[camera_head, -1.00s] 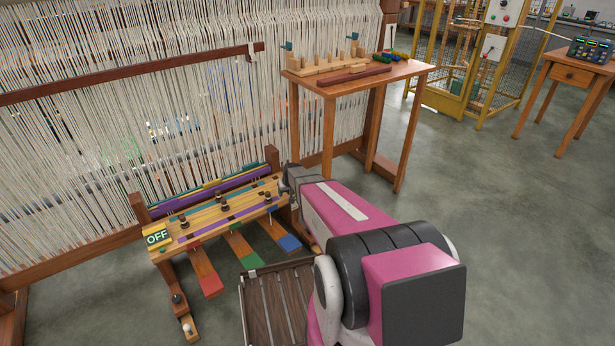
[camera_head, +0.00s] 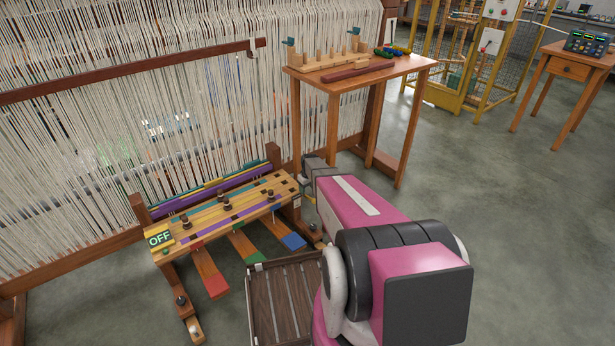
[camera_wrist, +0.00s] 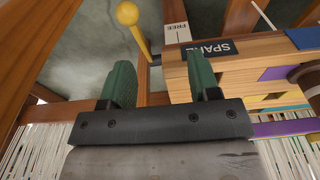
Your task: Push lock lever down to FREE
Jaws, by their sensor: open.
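The lock lever (camera_wrist: 139,35) has a round yellow knob and a yellow shaft slanting to a dark pivot beside the wooden beam end. A white FREE label (camera_wrist: 176,33) is beside it, upside down in the wrist view. My gripper (camera_wrist: 162,74) is open and empty, its two green fingers apart. The lever lies beyond the fingertips, its knob roughly in line with the left finger; I see no clear contact.
A SPARE plate (camera_wrist: 208,48) is on the beam, close to the right finger. The loom's white warp threads (camera_head: 100,110) rise behind the bench. A wooden table (camera_head: 365,76) with pegs stands behind my arm. A slatted tray (camera_head: 258,305) lies in front.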

